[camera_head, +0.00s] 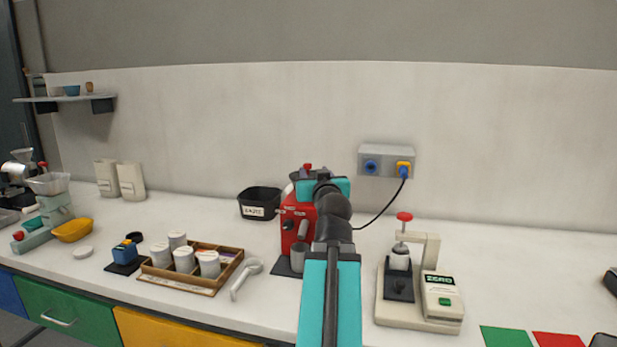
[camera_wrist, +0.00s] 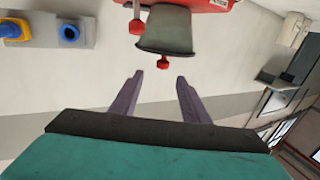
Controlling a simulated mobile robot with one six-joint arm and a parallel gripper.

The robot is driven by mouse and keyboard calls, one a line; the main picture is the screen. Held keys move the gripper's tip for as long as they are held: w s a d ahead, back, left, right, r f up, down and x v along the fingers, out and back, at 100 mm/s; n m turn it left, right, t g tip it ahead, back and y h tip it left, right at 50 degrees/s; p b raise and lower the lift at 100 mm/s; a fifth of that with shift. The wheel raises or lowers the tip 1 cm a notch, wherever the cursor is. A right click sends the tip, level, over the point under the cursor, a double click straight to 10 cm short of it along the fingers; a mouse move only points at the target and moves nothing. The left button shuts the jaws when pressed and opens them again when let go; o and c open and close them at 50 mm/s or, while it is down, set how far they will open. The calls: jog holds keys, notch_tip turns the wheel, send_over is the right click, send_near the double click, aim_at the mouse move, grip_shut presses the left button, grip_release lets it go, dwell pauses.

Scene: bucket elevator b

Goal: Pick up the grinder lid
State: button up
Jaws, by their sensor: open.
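The red grinder (camera_head: 291,222) stands at the back middle of the counter, partly hidden behind my arm. Its lid has a red knob (camera_head: 307,166) on top, showing just beyond my gripper. In the wrist view, which is turned upside down, the grinder lid (camera_wrist: 165,51) is the dark rim piece closing the grey hopper (camera_wrist: 168,30), with its small red knob (camera_wrist: 163,65). My gripper (camera_wrist: 159,76) is open and empty. Its two purple fingers point toward the lid, with the knob between their lines but a little beyond the tips. No contact shows.
A wooden tray (camera_head: 222,268) with white canisters is at the front left. The wall is close behind.

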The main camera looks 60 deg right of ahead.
aim_at(310, 165)
jog(key=p+x, duration=0.3)
jog(key=p, duration=0.2)
jog(key=shift+w+r, duration=0.1)
jog(key=shift+r, duration=0.1)
jog(key=shift+w+d+p, duration=0.1)
jog(key=shift+w+p, duration=0.05)
jog(key=shift+p, duration=0.65)
jog(key=p, duration=0.3)
jog(key=shift+w+d, duration=0.35)
jog(key=d+p, duration=0.1)
jog(key=p, duration=0.3)
jog(key=shift+w+p, duration=0.2)
jog(key=shift+p, duration=0.15)
jog(key=shift+f+x, duration=0.15)
jog(key=shift+x, duration=0.55)
jog(key=shift+f+x, duration=0.1)
jog(key=shift+x, duration=0.65)
